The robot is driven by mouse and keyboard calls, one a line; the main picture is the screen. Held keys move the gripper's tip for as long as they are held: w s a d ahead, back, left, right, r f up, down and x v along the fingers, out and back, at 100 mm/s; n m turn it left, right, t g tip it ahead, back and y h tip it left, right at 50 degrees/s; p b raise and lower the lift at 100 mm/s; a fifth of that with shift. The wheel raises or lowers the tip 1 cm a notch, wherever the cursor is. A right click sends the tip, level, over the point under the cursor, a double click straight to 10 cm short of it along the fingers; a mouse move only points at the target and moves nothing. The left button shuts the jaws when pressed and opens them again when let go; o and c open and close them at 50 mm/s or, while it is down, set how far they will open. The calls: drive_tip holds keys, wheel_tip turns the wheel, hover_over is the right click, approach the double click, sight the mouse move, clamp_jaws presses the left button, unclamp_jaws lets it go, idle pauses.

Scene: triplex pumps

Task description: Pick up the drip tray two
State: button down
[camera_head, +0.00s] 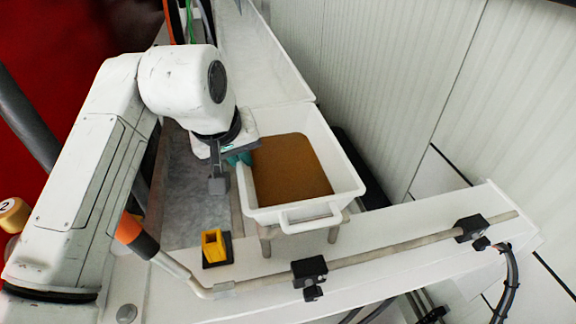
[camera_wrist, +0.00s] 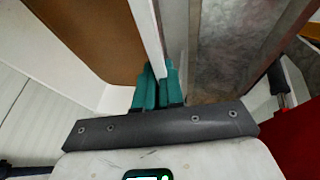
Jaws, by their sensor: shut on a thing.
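The drip tray (camera_head: 342,180) is a white rectangular tray with a brown inside and a handle loop on its near side. It sits to the right of my arm in the head view. My gripper (camera_head: 238,158) is at its left wall, partly hidden by my wrist. In the wrist view my gripper's teal fingers (camera_wrist: 160,88) are shut on the wall of the tray (camera_wrist: 148,30), one on each side of it. No label shows that tells which tray this is.
Grey supports (camera_head: 265,240) show below the tray's near side. A yellow block on a black base (camera_head: 213,248) stands nearby. A pale pipe (camera_head: 375,255) with black clamps runs along the front ledge. A ribbed white wall (camera_head: 385,80) rises on the right.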

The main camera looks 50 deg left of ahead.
drive_tip(key=shift+r, duration=0.25)
drive_tip(key=shift+s+r+b, duration=0.1)
drive_tip(key=shift+r+b, duration=0.7)
drive_tip(key=shift+r, duration=0.65)
drive_tip(key=s+d+r+b, duration=0.3)
drive_tip(key=s+d+r, duration=0.3)
drive_tip(key=s+r, duration=0.3)
drive_tip(key=shift+s+d+r, duration=0.15)
drive_tip(key=shift+s+r, duration=0.2)
drive_tip(key=shift+s, duration=1.2)
drive_tip(key=shift+s+d, duration=0.1)
